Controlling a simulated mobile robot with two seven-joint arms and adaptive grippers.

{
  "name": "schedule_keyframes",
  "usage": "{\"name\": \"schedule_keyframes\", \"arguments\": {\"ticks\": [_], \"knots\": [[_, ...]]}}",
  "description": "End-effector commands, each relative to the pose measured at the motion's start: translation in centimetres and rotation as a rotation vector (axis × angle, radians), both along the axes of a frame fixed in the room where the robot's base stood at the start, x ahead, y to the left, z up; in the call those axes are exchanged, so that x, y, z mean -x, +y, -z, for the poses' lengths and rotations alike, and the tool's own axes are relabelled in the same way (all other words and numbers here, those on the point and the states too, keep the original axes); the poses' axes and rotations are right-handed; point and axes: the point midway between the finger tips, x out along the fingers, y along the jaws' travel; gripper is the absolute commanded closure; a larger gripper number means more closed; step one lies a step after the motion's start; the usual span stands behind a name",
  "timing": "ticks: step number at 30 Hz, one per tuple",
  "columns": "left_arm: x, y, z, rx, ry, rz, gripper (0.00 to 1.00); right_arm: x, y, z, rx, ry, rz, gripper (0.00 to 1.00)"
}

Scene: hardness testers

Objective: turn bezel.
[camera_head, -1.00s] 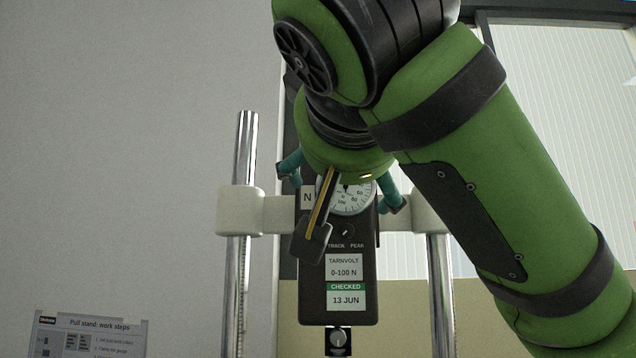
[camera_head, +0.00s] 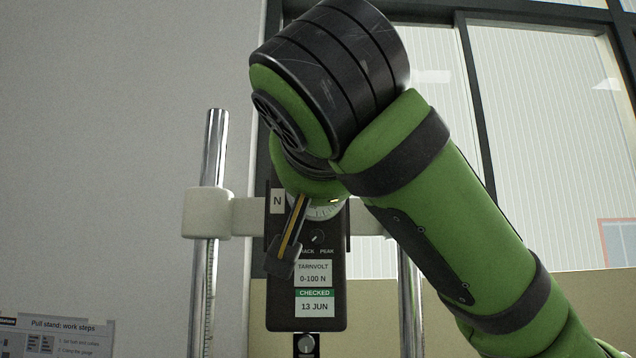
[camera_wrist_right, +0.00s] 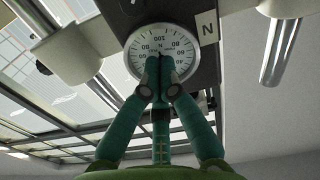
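The force gauge (camera_head: 335,258) is a dark upright body with a round white dial (camera_head: 326,210) at its top, mostly covered by my right arm in the head view. In the right wrist view the dial (camera_wrist_right: 144,42) faces me, with its bezel (camera_wrist_right: 127,52) as a thin rim around it. I cannot tell whether the tips touch the dial. My left gripper is in neither view.
A chrome post (camera_head: 215,150) with a white clamp (camera_head: 207,213) stands left of the gauge; another post (camera_head: 410,300) stands right. A work-steps sheet (camera_head: 65,335) is at lower left. Windows are behind.

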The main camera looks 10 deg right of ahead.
Motion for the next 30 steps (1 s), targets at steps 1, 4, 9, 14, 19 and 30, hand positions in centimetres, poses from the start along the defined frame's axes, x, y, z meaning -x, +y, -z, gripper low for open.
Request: {"name": "schedule_keyframes", "arguments": {"ticks": [1,4,9,14,19,30], "knots": [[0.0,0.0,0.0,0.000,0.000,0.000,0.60,-0.2,0.0,0.1,0.000,0.003,-0.001,1.00],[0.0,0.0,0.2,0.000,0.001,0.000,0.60,-0.3,0.0,0.2,0.017,0.008,-0.001,1.00],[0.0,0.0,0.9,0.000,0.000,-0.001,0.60,-0.3,0.0,0.3,0.137,0.033,-0.002,1.00],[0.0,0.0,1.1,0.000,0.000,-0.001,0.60,-0.3,0.1,0.2,0.238,0.053,-0.001,1.00],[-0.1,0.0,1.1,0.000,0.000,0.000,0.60,-0.3,0.1,0.2,0.261,0.058,-0.001,1.00],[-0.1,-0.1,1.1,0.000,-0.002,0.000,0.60,-0.3,0.0,0.2,0.257,0.060,0.001,0.21]]}}
